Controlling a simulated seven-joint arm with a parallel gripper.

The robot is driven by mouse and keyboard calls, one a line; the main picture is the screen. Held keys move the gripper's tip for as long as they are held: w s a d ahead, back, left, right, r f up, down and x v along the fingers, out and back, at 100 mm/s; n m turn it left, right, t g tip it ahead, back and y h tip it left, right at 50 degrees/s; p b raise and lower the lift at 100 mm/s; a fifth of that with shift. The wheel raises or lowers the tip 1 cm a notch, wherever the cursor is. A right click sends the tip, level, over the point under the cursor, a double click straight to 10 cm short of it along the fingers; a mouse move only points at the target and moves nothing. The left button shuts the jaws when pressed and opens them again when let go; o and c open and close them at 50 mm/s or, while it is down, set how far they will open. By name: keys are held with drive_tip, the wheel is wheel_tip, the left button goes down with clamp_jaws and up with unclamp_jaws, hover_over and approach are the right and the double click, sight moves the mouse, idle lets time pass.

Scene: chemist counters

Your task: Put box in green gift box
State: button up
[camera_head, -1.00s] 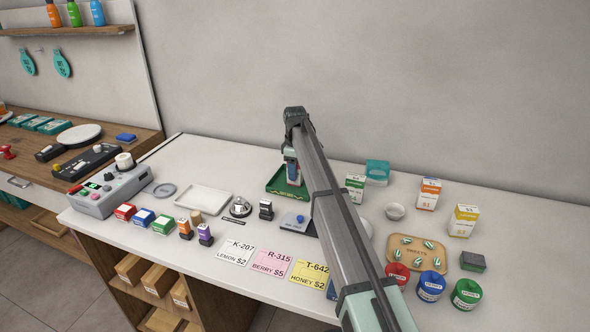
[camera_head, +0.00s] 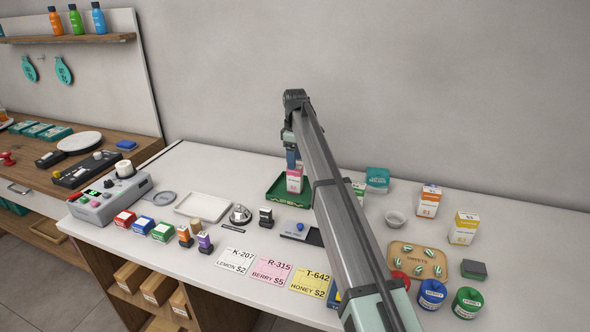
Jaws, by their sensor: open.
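A small white and pink box (camera_head: 294,180) stands upright in the open green gift box (camera_head: 282,199) near the back of the white counter. My gripper (camera_head: 292,161) is right above the small box, fingers pointing down. It is open. Its fingertips are near the top of the box; I cannot tell if they still touch it. My arm hides part of the counter to the right of the green gift box.
A teal box (camera_head: 377,180), an orange and white box (camera_head: 428,201) and a yellow and white box (camera_head: 464,228) stand to the right. A white tray (camera_head: 203,207) and a bell (camera_head: 240,214) are to the left. A sweets tray (camera_head: 407,270) is at front right.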

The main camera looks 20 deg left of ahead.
drive_tip(key=shift+r, duration=2.05)
